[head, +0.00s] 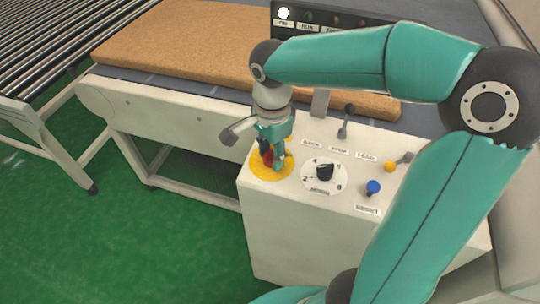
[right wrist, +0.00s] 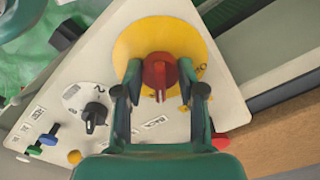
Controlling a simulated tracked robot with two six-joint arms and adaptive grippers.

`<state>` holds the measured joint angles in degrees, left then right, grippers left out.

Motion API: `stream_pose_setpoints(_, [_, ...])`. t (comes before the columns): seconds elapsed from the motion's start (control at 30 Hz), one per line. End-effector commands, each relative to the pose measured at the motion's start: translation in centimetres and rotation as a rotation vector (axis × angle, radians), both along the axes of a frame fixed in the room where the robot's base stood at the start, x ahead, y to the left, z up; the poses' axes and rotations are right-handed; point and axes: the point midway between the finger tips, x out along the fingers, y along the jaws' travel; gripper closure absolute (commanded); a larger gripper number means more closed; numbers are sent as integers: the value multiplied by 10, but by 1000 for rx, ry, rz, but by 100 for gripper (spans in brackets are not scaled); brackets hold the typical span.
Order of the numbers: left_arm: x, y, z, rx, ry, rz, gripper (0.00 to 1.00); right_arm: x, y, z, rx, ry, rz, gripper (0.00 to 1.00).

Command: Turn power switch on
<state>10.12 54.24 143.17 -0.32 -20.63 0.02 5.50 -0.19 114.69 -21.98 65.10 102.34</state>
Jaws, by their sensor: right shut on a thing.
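The red rotary power switch (right wrist: 158,72) sits on a round yellow plate (head: 261,173) at the left end of the white control box (head: 275,230). My right gripper (head: 271,156) points down over the switch and is shut on it, with one finger on each side of the red knob. The fingers hide much of the knob in the head view. A lamp (head: 284,13) above the ON label on the dark panel is bright white. My left gripper is not in view.
Beside the yellow plate are a black dial (head: 325,171), a blue knob (head: 373,187), a yellow knob (head: 390,167) and a black lever (head: 346,122). Green floor is clear at the front left.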

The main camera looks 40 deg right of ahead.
Motion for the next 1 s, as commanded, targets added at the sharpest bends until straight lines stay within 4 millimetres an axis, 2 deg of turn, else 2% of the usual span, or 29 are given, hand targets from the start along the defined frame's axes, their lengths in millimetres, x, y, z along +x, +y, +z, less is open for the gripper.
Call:
stream_pose_setpoints(0.3, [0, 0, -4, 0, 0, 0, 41, -2, -3, 0, -9, 3, -144, 96])
stream_pose_setpoints(0.87, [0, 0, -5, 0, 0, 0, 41, -2, -3, 0, -8, 5, -174, 96])
stream_pose_setpoints(0.9, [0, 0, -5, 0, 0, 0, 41, -2, -3, 0, -8, 5, -174, 54])
stream_pose_setpoints(1.0, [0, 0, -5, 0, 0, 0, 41, -2, -2, 0, -6, 4, -173, 38])
